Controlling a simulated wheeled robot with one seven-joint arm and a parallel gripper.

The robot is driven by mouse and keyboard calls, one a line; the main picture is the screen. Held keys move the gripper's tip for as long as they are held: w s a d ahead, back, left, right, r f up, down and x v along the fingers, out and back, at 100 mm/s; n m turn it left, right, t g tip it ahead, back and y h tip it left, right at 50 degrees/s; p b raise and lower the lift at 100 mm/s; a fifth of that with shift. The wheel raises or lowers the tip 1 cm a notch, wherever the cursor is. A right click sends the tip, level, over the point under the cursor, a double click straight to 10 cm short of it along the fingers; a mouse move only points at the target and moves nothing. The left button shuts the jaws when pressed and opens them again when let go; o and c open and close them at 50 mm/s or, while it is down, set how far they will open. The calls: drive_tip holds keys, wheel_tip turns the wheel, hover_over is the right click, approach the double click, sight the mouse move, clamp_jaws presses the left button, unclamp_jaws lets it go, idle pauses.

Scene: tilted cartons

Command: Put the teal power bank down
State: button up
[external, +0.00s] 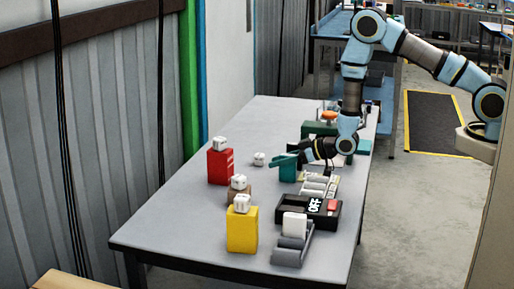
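The teal power bank (284,161) is a flat teal slab at the end of my gripper (302,155), over the middle of the table. It juts out to the left of the dark gripper and looks slightly tilted. My gripper appears shut on it, though the fingertips are small and partly hidden. Teal also shows just below the slab (288,174); I cannot tell whether this is a separate block. The grey table (180,220) lies under it.
A red box (220,168), a brown box (238,195) and a yellow box (242,232) stand at left, each with a white die on top. Another die (259,159) lies nearby. A black "OFF" device (308,210) and a grey holder (290,250) stand at front right. The table's left front is clear.

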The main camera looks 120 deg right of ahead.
drive_tip(key=shift+o, duration=1.4)
drive_tip(key=shift+r+p, duration=0.3)
drive_tip(key=shift+p, duration=0.05)
drive_tip(key=b+v, duration=0.3)
drive_tip(key=v, duration=0.9)
drive_tip(key=shift+b, duration=0.3)
drive_tip(key=w+a+r+n+g+y, duration=0.1)
drive_tip(key=w+a+r+n+y, duration=0.2)
drive_tip(key=a, duration=0.6)
drive_tip(key=w+a+n+g+y, duration=0.1)
drive_tip(key=w+a+y, duration=0.25)
drive_tip(key=a, duration=0.45)
drive_tip(key=s+a+r+n+g+y, duration=0.1)
drive_tip(key=s+a+r+n+g, duration=0.1)
drive_tip(key=a, duration=0.8)
drive_tip(key=s+a+r+n+g+y, duration=0.1)
drive_tip(key=s+a+r+g+y, duration=0.1)
drive_tip(key=s+a+r+g, duration=0.2)
drive_tip(key=s+a, duration=0.3)
drive_tip(key=a, duration=0.2)
drive_tip(key=shift+a+r+n, duration=0.25)
drive_tip(key=shift+a+n, duration=0.15)
